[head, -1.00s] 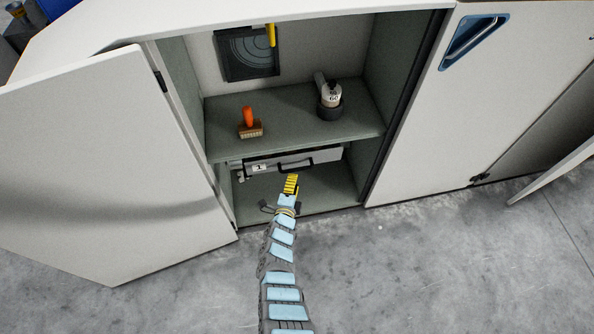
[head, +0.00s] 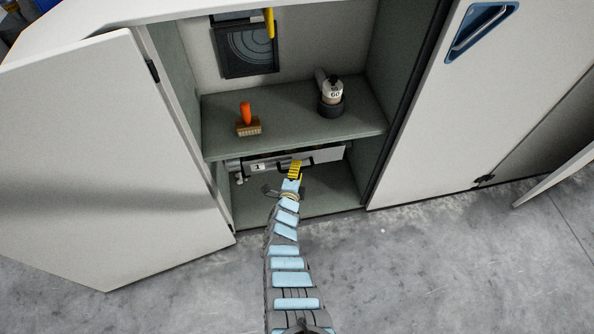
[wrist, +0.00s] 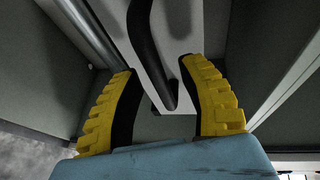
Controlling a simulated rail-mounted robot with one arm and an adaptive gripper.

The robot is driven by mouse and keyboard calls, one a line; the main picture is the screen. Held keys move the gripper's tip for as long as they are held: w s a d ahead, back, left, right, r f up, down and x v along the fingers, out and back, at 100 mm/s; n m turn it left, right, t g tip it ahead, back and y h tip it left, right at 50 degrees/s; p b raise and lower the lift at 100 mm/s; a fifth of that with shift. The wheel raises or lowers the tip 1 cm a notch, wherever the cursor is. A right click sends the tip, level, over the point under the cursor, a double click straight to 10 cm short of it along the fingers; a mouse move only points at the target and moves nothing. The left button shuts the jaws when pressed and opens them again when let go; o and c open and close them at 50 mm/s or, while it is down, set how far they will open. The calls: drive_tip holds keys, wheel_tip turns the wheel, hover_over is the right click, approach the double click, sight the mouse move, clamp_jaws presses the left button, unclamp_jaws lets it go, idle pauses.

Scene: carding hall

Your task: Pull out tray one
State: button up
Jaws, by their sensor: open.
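Tray one (head: 262,167) is a pale grey drawer front with a label "1" and a black bar handle, under the shelf in the open cabinet. It appears pushed in. My gripper (head: 296,164) has yellow fingers and is at the right part of the handle in the head view, hiding some of it. In the wrist view, my gripper (wrist: 165,95) is open, and the black handle (wrist: 151,55) runs between the two fingers. No firm contact with the handle shows.
The open cabinet door (head: 110,160) stands at the left. A closed panel (head: 450,110) is at the right. The concrete floor in front is clear.

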idle(0.3)
clamp_jaws()
drive_tip(key=shift+s+r, duration=0.15)
